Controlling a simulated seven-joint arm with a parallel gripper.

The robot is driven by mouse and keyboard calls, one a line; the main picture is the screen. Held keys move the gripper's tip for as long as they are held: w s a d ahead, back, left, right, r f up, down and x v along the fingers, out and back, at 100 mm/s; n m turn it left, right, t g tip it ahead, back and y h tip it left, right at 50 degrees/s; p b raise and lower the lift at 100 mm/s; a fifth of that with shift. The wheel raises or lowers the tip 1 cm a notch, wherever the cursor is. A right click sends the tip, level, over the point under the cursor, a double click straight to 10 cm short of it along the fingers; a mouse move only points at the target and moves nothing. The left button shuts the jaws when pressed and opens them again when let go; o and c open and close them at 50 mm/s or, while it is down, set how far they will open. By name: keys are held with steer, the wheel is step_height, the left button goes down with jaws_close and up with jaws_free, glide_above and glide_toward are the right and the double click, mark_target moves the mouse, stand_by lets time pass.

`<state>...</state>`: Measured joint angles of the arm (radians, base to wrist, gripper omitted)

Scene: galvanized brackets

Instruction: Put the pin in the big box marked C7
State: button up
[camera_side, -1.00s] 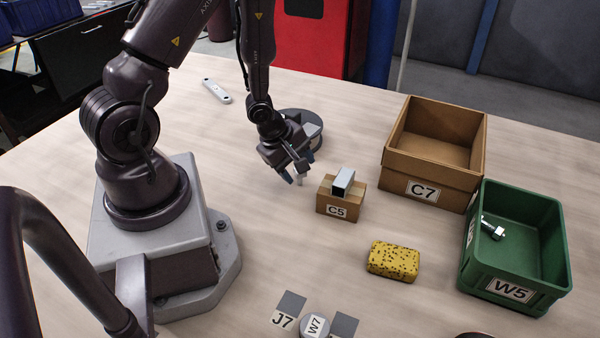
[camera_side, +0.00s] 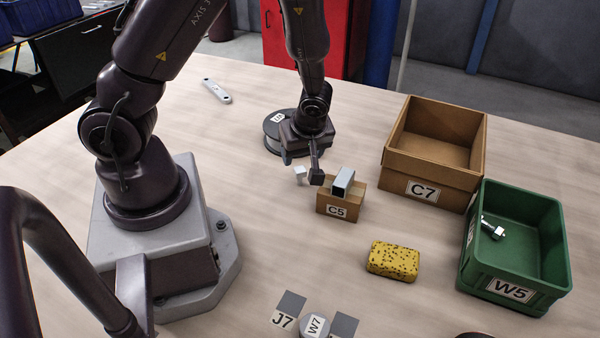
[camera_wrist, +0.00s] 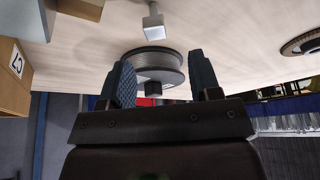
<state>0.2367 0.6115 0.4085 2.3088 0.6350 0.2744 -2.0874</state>
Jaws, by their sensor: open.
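A small silver pin-like piece with a square head (camera_side: 300,174) stands on the table, left of the small box C5. It also shows near the top of the wrist view (camera_wrist: 153,24). My gripper (camera_side: 302,167) is open beside it, tilted, with one dark finger near C5. In the wrist view both fingers (camera_wrist: 161,62) are apart and the piece is outside them. The big cardboard box C7 (camera_side: 422,170) is open at the back right and looks empty. Its label side shows at the left of the wrist view (camera_wrist: 14,80).
Small box C5 (camera_side: 336,208) holds a grey block. A dark round drum (camera_side: 274,136) is close behind my gripper. A yellow sponge (camera_side: 393,261) lies in front of C7. Labelled pieces (camera_side: 316,326) are at the front.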

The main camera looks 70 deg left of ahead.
mark_target(300, 169)
steer(key=shift+w+d+x, duration=0.1)
steer(key=shift+d+x, duration=0.05)
steer(key=shift+x, duration=1.7)
steer(key=shift+w+d+x, duration=0.15)
steer(key=shift+x, duration=1.75)
steer(key=shift+f, duration=0.1)
jaws_close()
